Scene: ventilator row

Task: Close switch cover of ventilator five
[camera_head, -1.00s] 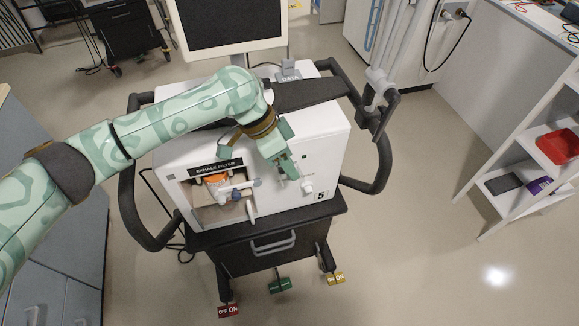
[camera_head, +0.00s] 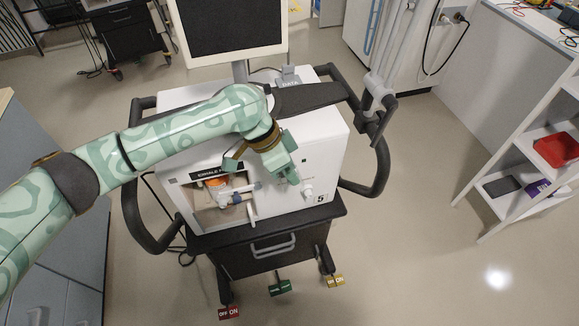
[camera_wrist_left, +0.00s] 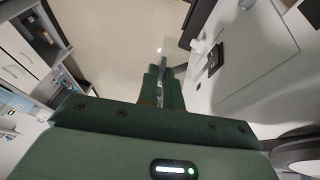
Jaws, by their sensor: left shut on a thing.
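Ventilator five (camera_head: 325,165) is a white box on a dark cart, marked "5" low on its front right. My left gripper (camera_head: 292,177) is close to its front face, left of and above a white knob (camera_head: 308,191). In the left wrist view the two green fingers (camera_wrist_left: 161,84) are together on a thin pale piece between their tips. I cannot tell for certain whether this piece is the switch cover. To their right, the white panel (camera_wrist_left: 255,65) carries a small dark switch-like square (camera_wrist_left: 215,58). My right gripper is in neither view.
Left of my gripper is the open exhale filter bay (camera_head: 213,198) with tubing inside. Black handles (camera_head: 380,160) flank the cart. A white shelf (camera_head: 500,200) stands right, with clear floor between.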

